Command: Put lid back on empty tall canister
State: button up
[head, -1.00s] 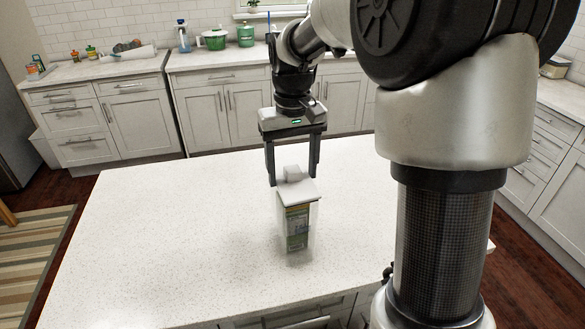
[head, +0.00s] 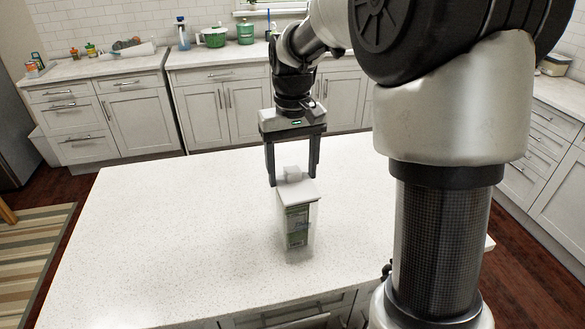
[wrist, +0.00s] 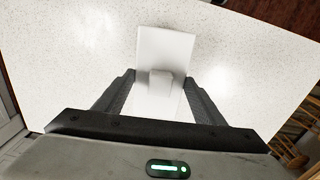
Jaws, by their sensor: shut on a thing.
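The tall canister (head: 298,230) stands upright on the white counter in the head view, its walls pale with a green-and-white label. The white square lid (head: 297,192) with a block-shaped knob (head: 292,174) is at the canister's top. Whether it is fully seated I cannot tell. My gripper (head: 292,180) points down from above, shut on the lid, with a finger on either side of the knob. In the wrist view the lid (wrist: 165,50) and its knob show between the fingers, and the lid hides most of the canister.
The white counter (head: 180,220) is clear around the canister. Its front edge is close below the canister in the head view. Across the floor, a back counter (head: 215,58) holds a green pot (head: 213,38), a green canister (head: 245,35) and a spray bottle (head: 182,34).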

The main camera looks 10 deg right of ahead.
jog(key=o, duration=1.5)
jog(key=shift+o, duration=0.2)
jog(key=shift+r+p, duration=2.95)
jog(key=shift+r, duration=0.6)
jog(key=shift+s, duration=0.1)
jog(key=s+r+t, duration=0.2)
jog(key=s+r, duration=0.1)
jog(key=s, duration=0.7)
jog(key=s+r+t, duration=0.3)
jog(key=s, duration=0.7)
jog(key=shift+s+m+t, duration=0.3)
jog(key=shift+s+m, duration=0.1)
